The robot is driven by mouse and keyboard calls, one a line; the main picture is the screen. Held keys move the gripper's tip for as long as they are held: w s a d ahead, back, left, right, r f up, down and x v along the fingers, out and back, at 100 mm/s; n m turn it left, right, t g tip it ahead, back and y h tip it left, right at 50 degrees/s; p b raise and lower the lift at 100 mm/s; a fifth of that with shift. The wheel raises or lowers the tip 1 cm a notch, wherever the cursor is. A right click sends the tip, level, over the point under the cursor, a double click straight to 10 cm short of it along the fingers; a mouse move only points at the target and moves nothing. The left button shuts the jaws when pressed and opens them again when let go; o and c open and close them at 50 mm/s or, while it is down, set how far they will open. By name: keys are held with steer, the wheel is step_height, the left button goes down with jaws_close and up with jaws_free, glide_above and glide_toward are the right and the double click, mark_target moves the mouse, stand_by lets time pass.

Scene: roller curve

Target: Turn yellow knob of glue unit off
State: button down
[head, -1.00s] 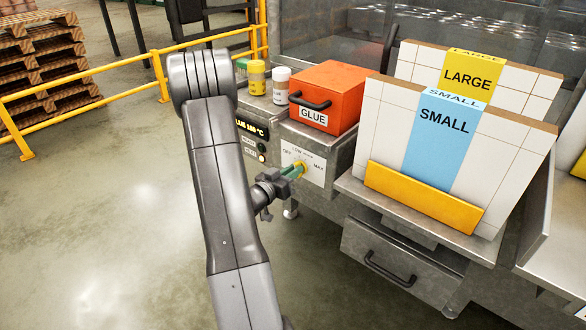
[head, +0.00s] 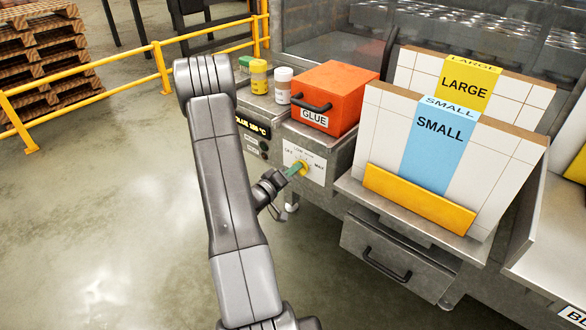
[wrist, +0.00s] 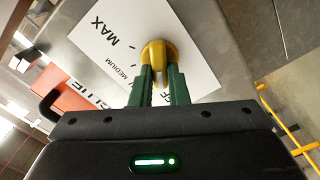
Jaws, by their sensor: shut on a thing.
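The yellow knob (head: 304,167) sits on a white dial plate (head: 314,163) on the front of the grey glue unit, with OFF at the left and MAX at the right. In the wrist view the yellow knob (wrist: 158,50) is between the green fingers of my gripper (wrist: 162,76), which is shut on it. My gripper (head: 295,171) reaches the knob from the lower left in the head view. I cannot tell the knob's exact setting.
A display (head: 252,125) and small lamps are left of the plate. A tile rack with a yellow lip (head: 419,199) and a drawer (head: 385,258) are at right. Open floor is at left, before a yellow railing (head: 80,95).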

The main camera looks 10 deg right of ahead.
steer(key=shift+n, duration=0.3)
stand_by(0.4)
steer(key=c, duration=1.4)
jaws_free()
steer(key=shift+a, duration=0.1)
steer(key=v, duration=1.3)
steer(key=shift+s+a+b, duration=0.25)
steer(key=shift+b, duration=0.05)
steer(key=x, duration=1.3)
steer(key=shift+w+d+p, duration=0.3)
steer(key=shift+p, duration=0.1)
